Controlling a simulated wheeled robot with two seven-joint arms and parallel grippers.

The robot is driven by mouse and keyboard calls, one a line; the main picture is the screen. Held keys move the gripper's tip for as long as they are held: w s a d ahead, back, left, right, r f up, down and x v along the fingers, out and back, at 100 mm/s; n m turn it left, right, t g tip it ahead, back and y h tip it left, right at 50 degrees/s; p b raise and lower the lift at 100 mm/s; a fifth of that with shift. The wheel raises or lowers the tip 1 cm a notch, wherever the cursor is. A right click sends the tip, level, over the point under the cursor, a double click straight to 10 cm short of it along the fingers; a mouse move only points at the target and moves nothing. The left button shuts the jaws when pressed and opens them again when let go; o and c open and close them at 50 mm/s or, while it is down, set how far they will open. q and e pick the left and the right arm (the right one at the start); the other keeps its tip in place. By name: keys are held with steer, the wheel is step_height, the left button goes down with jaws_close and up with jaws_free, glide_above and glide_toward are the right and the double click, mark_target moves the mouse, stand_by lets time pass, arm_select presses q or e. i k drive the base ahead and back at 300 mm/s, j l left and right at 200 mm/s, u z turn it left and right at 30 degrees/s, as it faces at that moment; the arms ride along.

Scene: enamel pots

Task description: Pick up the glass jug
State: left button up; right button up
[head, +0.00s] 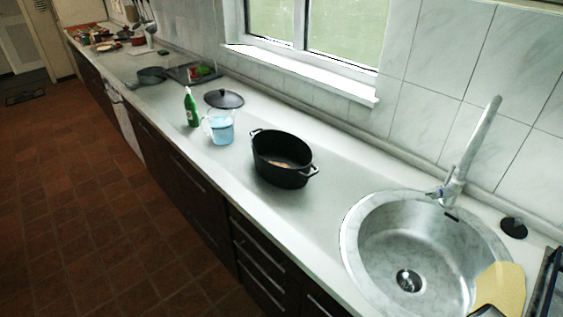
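The glass jug (221,129) stands upright on the white counter (318,215). It is clear, with light blue liquid inside and a handle on its left side. A green bottle (191,108) stands close to its left. A dark round lid (224,98) shows right behind the jug's top; I cannot tell whether it touches the jug. Neither of my grippers shows in the head view.
A black oval pot (283,160) with two handles stands right of the jug. Further right are a round sink (375,222), a tap (470,150) and a yellow cloth or board (502,287). A dark pan (151,75) and a tray (190,72) lie further back. The window sill overhangs behind.

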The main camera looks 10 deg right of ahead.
mark_target(221, 118)
steer(key=i+j+z, duration=0.15)
steer(key=z, duration=0.35)
steer(key=i+j+z, duration=0.2)
steer(key=z, duration=0.3)
